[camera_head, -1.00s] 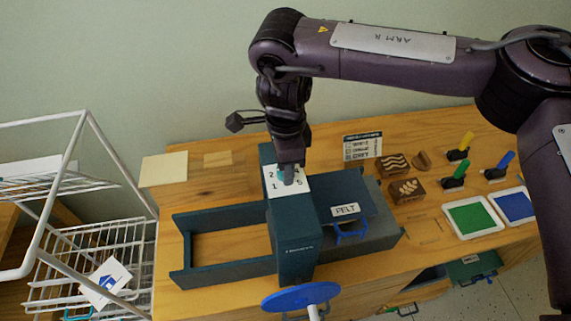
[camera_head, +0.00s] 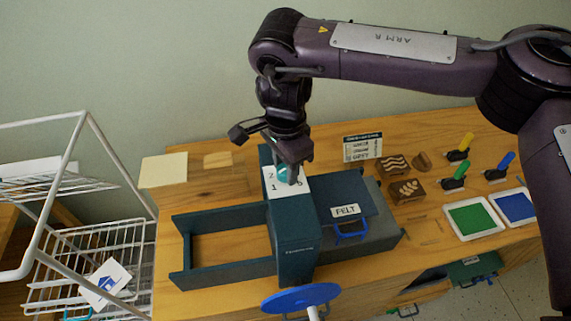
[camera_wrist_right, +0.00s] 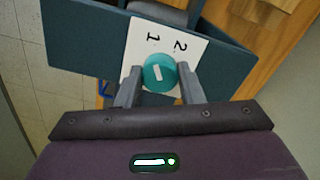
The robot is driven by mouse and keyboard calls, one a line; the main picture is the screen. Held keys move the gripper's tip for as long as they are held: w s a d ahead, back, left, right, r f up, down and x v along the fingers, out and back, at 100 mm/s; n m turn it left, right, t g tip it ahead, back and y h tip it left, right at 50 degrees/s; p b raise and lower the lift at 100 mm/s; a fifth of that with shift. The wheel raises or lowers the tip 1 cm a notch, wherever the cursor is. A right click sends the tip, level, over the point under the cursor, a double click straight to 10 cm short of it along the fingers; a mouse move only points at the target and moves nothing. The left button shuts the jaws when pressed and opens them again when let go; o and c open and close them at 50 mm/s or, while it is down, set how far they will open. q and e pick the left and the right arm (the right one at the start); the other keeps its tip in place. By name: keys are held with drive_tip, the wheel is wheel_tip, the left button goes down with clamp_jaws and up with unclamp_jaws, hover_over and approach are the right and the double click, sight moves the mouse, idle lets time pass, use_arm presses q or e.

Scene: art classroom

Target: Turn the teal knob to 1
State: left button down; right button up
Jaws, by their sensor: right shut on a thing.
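The teal knob (camera_head: 283,174) sits on a white number plate (camera_head: 270,192) on top of the dark teal press housing (camera_head: 292,245). My right gripper (camera_wrist_right: 157,85) points down at the knob and is shut on it, one finger on each side, as the right wrist view shows. In that view the knob (camera_wrist_right: 158,70) has a white mark running roughly up and down, roughly in line with the printed 1; the 2 is right of it. In the head view 2, 1 and 5 show, partly crowded by the fingers. My left gripper is not in view.
A drawer-like frame (camera_head: 175,243) extends left of the housing, and a FELT-labelled block (camera_head: 365,205) lies right. A blue handwheel (camera_head: 300,298) is in front. Stamps (camera_head: 405,191), ink pads (camera_head: 470,219) and a small sign (camera_head: 362,147) stand right; a wire rack (camera_head: 90,255) stands left.

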sight(285, 168)
drive_tip(key=shift+w+r, duration=0.1)
drive_tip(key=o, duration=1)
drive_tip(key=shift+r+b, duration=0.6)
drive_tip(key=shift+r, duration=3.25)
